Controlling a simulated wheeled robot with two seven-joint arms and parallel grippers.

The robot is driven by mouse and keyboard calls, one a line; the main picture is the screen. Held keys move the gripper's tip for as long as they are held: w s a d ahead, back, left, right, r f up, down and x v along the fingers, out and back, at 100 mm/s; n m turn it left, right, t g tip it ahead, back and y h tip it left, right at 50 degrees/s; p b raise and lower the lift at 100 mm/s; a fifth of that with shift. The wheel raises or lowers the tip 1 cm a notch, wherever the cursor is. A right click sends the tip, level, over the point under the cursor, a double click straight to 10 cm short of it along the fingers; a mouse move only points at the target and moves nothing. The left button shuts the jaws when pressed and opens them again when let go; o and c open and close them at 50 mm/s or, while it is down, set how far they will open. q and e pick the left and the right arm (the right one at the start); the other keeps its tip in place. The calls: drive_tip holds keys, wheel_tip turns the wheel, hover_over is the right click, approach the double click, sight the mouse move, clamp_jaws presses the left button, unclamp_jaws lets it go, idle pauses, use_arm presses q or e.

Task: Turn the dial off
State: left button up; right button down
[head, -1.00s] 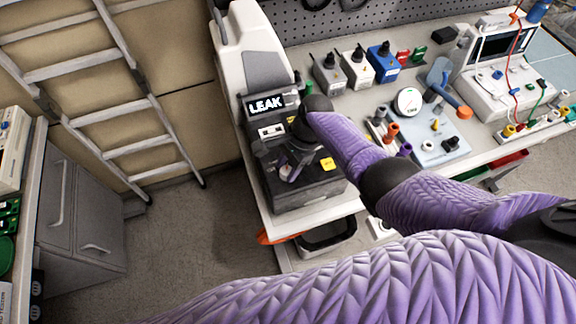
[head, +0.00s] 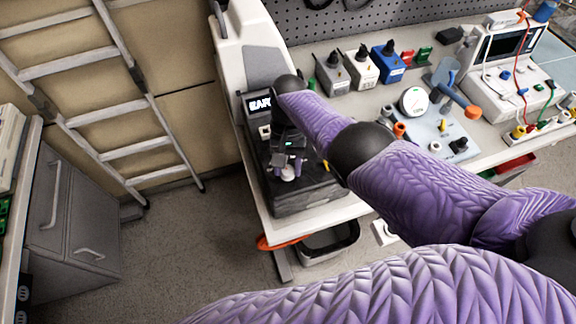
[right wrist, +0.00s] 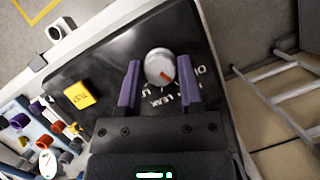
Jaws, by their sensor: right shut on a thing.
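The dial (right wrist: 160,67) is a round light-grey knob with a red pointer mark, on the black sloping panel of a bench unit. In the right wrist view the red mark points down and right, near the printed word LEAK; other lettering is partly hidden by a finger. My right gripper (right wrist: 159,75) has its two purple fingers on either side of the dial and is shut on it. In the head view the right gripper (head: 288,165) is over the unit's top, and the dial (head: 288,175) shows below it. My left gripper is not in view.
The unit's lit display (head: 259,104) is partly covered by my right arm. A yellow TEST button (right wrist: 78,94) is on the same panel. Small boxes with black knobs (head: 360,66) stand behind to the right. A ladder (head: 120,110) leans at the left, with open floor before it.

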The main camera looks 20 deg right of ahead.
drive_tip(key=n+h, duration=0.1)
drive_tip(key=n, duration=0.2)
drive_tip(key=shift+a+n+b, duration=0.1)
drive_tip(key=shift+n+b, duration=0.2)
drive_tip(key=shift+n+h, duration=1.1)
drive_tip(key=shift+n, duration=1.5)
drive_tip(key=shift+c, duration=1.2)
unclamp_jaws()
drive_tip(key=v, duration=1)
